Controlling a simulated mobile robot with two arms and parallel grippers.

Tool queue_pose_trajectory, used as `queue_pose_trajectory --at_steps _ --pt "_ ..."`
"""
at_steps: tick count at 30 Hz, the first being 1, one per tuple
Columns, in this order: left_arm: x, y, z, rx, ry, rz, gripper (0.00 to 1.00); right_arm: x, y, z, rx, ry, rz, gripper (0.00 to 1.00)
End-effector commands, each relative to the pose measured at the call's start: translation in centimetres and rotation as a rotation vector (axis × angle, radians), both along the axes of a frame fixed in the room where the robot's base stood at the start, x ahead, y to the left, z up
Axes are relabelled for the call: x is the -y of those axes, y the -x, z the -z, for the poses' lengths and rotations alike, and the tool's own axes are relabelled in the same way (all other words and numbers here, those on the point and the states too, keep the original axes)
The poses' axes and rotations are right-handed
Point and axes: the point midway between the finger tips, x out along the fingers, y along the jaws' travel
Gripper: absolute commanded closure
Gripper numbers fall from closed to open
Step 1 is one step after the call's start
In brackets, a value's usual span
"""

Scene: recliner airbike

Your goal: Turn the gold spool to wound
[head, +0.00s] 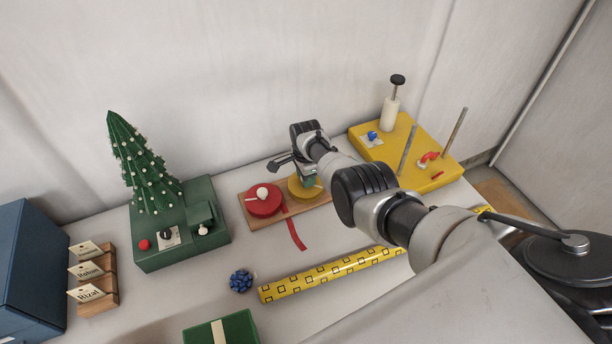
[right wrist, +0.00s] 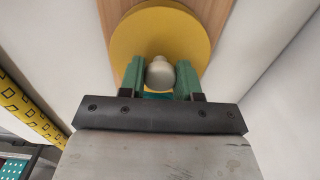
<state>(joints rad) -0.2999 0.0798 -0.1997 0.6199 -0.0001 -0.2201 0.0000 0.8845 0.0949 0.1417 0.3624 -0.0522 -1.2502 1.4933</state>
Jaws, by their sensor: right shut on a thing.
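The gold spool (head: 299,192) is a flat yellow disc on a wooden board, partly hidden by my right arm in the head view. In the right wrist view the gold spool (right wrist: 150,28) shows with a pale round knob (right wrist: 160,73) standing off its face. My right gripper (right wrist: 160,78) has its green fingers on both sides of the knob, shut on it. In the head view the right gripper (head: 307,178) is over the spool. My left gripper is not in view.
A red spool (head: 263,204) with a red ribbon shares the wooden board (head: 246,209). A green box with a small tree (head: 148,175) stands left, a yellow block (head: 440,174) back right. A yellow patterned roll (head: 330,273) and blue bow (head: 241,281) lie in front.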

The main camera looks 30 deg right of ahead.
Motion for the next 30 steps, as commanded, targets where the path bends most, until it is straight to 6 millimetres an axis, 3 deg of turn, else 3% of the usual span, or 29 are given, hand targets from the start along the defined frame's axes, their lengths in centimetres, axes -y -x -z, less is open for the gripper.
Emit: queue_pose_trajectory --at_steps 22,23,27,30 --pt "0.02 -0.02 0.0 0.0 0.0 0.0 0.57 0.03 -0.12 -0.14 0.004 0.002 0.084 0.91" --pt "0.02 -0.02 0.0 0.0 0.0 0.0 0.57 0.03 -0.13 -0.15 0.004 0.002 0.084 0.63" --pt "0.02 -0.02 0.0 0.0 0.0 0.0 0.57 0.02 -0.09 -0.11 0.003 0.001 0.084 0.42" --pt "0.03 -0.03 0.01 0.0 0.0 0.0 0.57 0.01 -0.06 -0.07 0.002 0.001 0.084 0.42"
